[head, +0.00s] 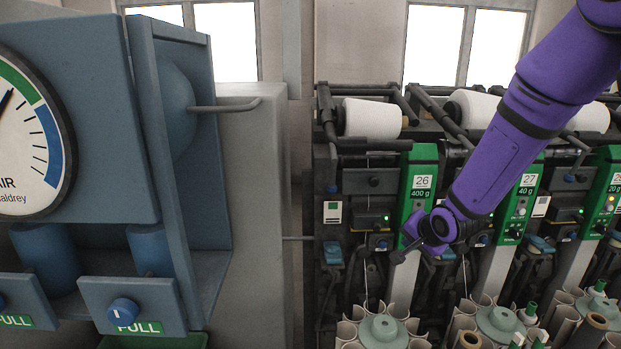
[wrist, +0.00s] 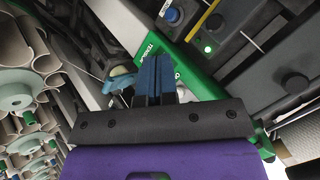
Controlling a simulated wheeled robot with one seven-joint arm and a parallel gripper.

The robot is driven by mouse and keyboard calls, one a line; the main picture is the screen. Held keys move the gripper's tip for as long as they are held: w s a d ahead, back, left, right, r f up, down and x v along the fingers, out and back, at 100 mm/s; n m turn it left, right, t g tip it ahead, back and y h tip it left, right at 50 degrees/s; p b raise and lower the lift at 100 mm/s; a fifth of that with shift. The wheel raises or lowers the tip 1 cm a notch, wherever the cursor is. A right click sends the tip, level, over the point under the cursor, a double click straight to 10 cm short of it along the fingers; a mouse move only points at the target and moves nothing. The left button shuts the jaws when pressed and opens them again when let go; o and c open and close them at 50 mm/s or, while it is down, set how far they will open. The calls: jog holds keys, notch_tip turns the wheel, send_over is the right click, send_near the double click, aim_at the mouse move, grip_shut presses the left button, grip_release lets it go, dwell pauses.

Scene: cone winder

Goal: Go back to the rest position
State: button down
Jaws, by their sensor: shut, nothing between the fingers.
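My purple arm reaches in from the top right of the head view. My gripper (head: 399,257) is in front of the winding unit numbered 26 (head: 420,190), near the lower part of its green panel. In the wrist view my gripper (wrist: 155,62) shows two dark blue fingers close together, shut and empty. I cannot tell from these views whether the fingertips touch the unit.
Unit 27 (head: 527,190) and another unit stand to the right. White cones (head: 372,118) sit on top. Holders with tubes (head: 383,331) stand below. A blue box with a gauge (head: 30,130) and a grey cabinet with a protruding rod (head: 228,106) fill the left.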

jog(key=s+d+r+n+h, duration=0.25)
jog(key=s+r, duration=0.35)
jog(key=r, duration=0.4)
jog(key=s+d+r+n+g, duration=0.1)
jog(key=s+r+n, duration=0.2)
jog(key=s, duration=1)
jog(key=s+r+n+g, duration=0.2)
jog(key=s+r, duration=0.6)
jog(key=s, duration=0.5)
jog(key=shift+s+d+r+n+y, duration=0.3)
jog(key=shift+d+r+n+y, duration=0.1)
jog(key=shift+n, duration=0.15)
